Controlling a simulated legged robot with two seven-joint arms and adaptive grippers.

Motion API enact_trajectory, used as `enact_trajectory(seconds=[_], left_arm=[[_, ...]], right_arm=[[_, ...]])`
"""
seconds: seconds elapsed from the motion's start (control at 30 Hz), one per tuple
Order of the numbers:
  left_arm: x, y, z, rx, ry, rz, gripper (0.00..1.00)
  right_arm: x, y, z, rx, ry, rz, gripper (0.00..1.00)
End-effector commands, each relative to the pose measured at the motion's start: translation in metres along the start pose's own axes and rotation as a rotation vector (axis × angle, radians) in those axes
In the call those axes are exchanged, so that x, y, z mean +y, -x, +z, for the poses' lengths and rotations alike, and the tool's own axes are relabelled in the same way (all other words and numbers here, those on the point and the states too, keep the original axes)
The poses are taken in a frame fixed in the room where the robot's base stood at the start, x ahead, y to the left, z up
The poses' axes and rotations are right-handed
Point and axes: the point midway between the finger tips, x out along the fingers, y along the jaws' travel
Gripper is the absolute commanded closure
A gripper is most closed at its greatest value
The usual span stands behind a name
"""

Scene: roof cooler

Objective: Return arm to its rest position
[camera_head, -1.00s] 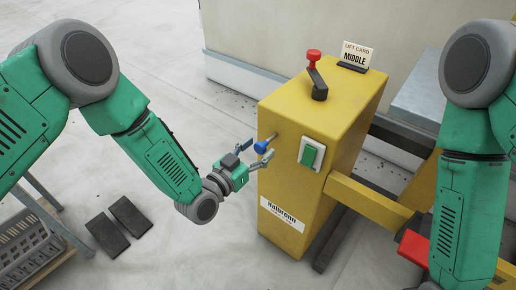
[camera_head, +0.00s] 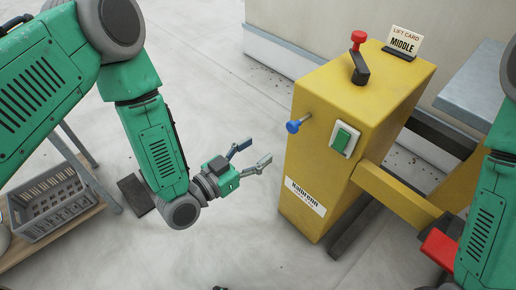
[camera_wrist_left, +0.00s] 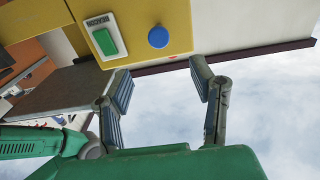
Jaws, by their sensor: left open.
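My left gripper (camera_head: 253,157) is open and empty. It hangs in the air to the left of the yellow control box (camera_head: 365,95), apart from it. A blue knob (camera_head: 293,126) on a short rod sticks out of the box's left face. In the left wrist view the open fingers (camera_wrist_left: 162,88) point toward the box, with the blue knob (camera_wrist_left: 158,37) beyond them. A green button (camera_head: 342,139) on a white plate sits on the box's front; it also shows in the left wrist view (camera_wrist_left: 105,41).
A red-topped lever (camera_head: 359,55) and a card reading "LIFT CARD MIDDLE" (camera_head: 403,42) are on top of the box. A grey crate (camera_head: 45,205) stands on a wooden table at the left. A dark slab (camera_head: 136,194) lies on the floor. Floor between is clear.

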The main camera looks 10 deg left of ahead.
Motion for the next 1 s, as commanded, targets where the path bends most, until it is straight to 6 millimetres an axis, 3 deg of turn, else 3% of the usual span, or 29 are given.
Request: enact_trajectory(seconds=[0.3,0.37,0.47,0.57,0.7,0.8,0.9,1.0], left_arm=[[0.000,0.001,0.002,-0.013,0.002,0.000,0.50],[0.001,0.005,0.007,-0.058,0.011,-0.001,0.50],[0.001,0.027,0.030,-0.245,0.048,-0.016,0.50],[-0.001,0.076,0.063,-0.546,0.119,-0.068,0.50],[-0.003,0.166,0.092,-0.943,0.233,-0.188,0.50],[-0.002,0.225,0.097,-1.160,0.307,-0.284,0.50],[0.000,0.271,0.093,-1.316,0.365,-0.369,0.50],[0.002,0.301,0.088,-1.414,0.404,-0.430,0.50]], right_arm=[[0.000,0.000,-0.002,-0.002,0.000,0.000,0.60],[0.000,0.003,-0.002,-0.002,0.000,0.000,0.60],[0.000,0.014,-0.002,-0.002,0.000,0.000,0.60],[0.000,0.030,-0.003,-0.002,0.000,0.000,0.60],[0.001,0.048,-0.004,-0.002,0.000,0.000,0.60],[0.001,0.057,-0.005,-0.002,0.000,0.000,0.60],[0.001,0.063,-0.005,-0.002,0.000,0.000,0.60],[0.001,0.066,-0.005,-0.002,0.000,0.000,0.60]])
